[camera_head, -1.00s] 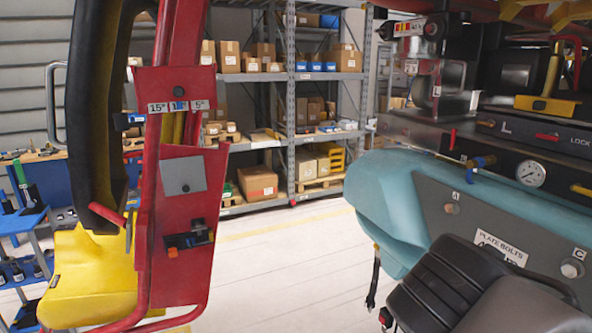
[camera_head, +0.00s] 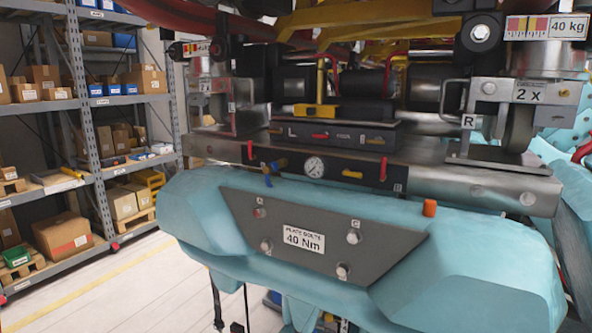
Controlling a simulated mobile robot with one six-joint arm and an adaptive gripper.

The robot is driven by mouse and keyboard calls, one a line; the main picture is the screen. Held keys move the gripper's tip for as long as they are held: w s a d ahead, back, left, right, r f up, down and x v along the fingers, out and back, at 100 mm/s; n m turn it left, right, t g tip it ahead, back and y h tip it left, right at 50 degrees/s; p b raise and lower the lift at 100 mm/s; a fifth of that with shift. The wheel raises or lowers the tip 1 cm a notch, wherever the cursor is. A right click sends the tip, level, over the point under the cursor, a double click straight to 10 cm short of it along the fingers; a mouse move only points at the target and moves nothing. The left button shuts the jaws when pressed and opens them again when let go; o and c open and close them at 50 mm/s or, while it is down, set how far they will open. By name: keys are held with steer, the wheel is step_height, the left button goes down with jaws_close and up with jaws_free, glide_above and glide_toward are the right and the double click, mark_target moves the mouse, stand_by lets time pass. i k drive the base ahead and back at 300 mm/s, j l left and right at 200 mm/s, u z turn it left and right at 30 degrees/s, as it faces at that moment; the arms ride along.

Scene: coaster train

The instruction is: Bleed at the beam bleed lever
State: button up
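A metal beam (camera_head: 430,182) runs across the middle of the view above a teal body. Its dark front panel carries a round white gauge (camera_head: 314,167). Right of the gauge is a small yellow lever (camera_head: 352,174). A red lever (camera_head: 250,150) stands at the panel's left and another red lever (camera_head: 383,170) at its right, near a mark that looks like B. A blue and yellow valve handle (camera_head: 272,169) sits left of the gauge. No readable label shows which of these is the bleed lever. My gripper is not in view.
The teal body (camera_head: 480,265) juts out below the beam, with a grey bolt plate (camera_head: 370,250) marked 40 Nm. An orange cap (camera_head: 430,208) stands on top. Storage shelving (camera_head: 90,130) is at left. Pale floor (camera_head: 120,280) is clear at lower left.

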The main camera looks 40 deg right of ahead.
mark_target(346, 172)
steer(key=z, duration=1.35)
